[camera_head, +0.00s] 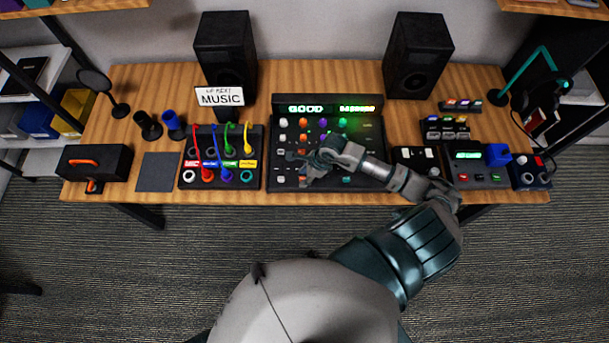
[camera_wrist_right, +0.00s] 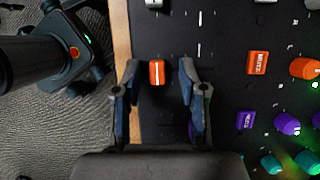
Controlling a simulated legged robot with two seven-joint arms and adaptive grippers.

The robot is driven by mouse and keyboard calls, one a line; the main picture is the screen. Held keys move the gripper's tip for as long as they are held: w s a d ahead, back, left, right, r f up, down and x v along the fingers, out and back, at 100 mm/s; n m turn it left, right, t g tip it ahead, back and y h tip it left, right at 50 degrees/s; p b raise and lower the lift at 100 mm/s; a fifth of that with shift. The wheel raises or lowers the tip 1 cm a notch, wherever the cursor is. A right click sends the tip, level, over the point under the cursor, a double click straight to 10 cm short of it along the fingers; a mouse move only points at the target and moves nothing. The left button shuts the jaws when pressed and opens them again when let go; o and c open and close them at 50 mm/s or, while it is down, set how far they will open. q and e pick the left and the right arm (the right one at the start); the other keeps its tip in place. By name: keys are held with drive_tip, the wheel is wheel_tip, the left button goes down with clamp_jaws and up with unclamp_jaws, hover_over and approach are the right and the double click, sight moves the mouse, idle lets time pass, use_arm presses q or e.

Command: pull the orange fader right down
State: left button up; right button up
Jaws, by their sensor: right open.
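The orange fader (camera_wrist_right: 157,73) shows in the right wrist view as a small orange cap with a pale line, on the dark mixer panel near its front edge. My right gripper (camera_wrist_right: 158,70) is open, with one finger on each side of the cap and a visible gap to both. My left gripper is in neither view.
A white fader cap (camera_wrist_right: 153,3) sits beyond the orange one. An orange mute button (camera_wrist_right: 257,63) and purple knob (camera_wrist_right: 287,123) lie to the right. A patch panel with coloured cables (camera_head: 222,182) stands left of the mixer.

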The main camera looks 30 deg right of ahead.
drive_tip(key=v, duration=1.1)
drive_tip(key=shift+d+r, duration=0.2)
drive_tip(key=shift+r, duration=0.15)
